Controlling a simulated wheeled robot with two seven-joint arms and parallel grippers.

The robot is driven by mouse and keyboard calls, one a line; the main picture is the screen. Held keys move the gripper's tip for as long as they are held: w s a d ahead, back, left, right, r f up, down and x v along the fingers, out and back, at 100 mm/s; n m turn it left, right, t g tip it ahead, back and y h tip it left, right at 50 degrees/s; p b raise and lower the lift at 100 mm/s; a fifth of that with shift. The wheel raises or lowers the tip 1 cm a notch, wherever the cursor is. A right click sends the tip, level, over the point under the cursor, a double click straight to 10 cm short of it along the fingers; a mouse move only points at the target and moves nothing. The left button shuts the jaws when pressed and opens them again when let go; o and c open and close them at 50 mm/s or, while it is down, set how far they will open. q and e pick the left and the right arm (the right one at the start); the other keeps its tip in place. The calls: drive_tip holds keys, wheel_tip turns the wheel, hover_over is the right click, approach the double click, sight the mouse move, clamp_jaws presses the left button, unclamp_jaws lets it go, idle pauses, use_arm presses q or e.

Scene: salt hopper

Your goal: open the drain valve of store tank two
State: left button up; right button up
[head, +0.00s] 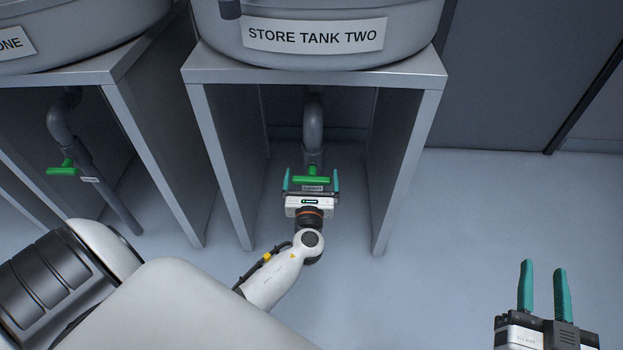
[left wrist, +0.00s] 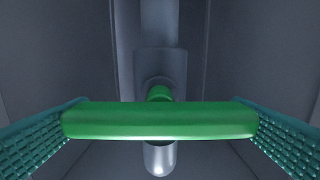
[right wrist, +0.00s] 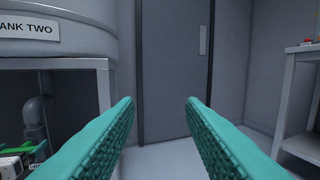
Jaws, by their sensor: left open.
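Store tank two (head: 315,38) sits on a grey stand. Its drain pipe (head: 313,118) comes down inside the stand, with a green valve handle (head: 311,180) lying crosswise to the pipe. My left gripper (head: 311,183) is open under the tank, with one teal finger at each end of the handle. In the left wrist view the handle (left wrist: 160,121) spans almost the whole gap between the fingers; whether they touch it I cannot tell. My right gripper (head: 543,287) is open and empty at the lower right, away from the tank.
The stand's side panels (head: 395,150) close in on both sides of my left arm. Store tank one (head: 60,35) stands to the left, with its own green handle (head: 62,168). The floor on the right is clear. A side table (right wrist: 300,80) shows in the right wrist view.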

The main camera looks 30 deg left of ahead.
use_arm(q)
drive_tip(key=c, duration=0.7)
